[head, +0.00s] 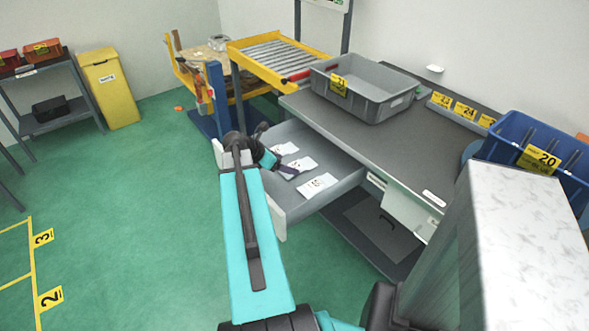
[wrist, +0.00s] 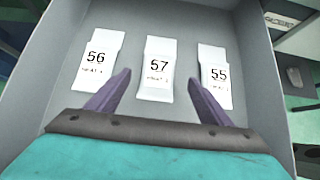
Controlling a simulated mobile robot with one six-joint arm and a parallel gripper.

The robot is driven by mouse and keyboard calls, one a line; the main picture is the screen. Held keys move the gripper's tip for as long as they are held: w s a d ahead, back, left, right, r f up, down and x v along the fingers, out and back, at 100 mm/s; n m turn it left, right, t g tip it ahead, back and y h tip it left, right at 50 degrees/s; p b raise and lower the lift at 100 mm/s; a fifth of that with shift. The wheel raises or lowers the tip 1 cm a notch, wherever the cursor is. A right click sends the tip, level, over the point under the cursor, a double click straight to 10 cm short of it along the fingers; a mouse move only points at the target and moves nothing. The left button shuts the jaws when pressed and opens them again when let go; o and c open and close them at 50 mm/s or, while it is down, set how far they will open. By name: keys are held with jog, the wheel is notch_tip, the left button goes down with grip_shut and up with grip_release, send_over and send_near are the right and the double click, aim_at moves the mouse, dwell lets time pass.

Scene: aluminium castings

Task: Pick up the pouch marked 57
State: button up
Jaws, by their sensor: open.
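The pouch marked 57 (wrist: 158,66) is white with black print and lies flat in the open grey drawer, in the middle of a row of three in the wrist view. The pouch marked 56 (wrist: 95,60) lies to its left and the pouch marked 55 (wrist: 215,78) to its right. My gripper (wrist: 161,80) is open and empty. Its two purple fingers point into the drawer, one on each side of the 57 pouch in the picture, with no contact seen. In the head view my gripper (head: 283,171) is over the drawer, partly hiding the pouches.
The drawer (head: 343,187) is pulled out from under the grey workbench (head: 405,150). Its walls surround the pouches. A grey bin (head: 375,108) and a blue bin (head: 500,152) stand on the bench. Open green floor (head: 150,220) lies to the left.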

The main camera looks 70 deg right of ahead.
jog(key=shift+p+x, duration=0.4)
jog(key=shift+x, duration=2.1)
jog(key=c, duration=1.2)
jog(key=shift+o, duration=0.2)
jog(key=shift+w+r, duration=0.1)
jog(key=shift+r, duration=0.05)
notch_tip(320, 180, up, 10)
jog(key=shift+b, duration=0.4)
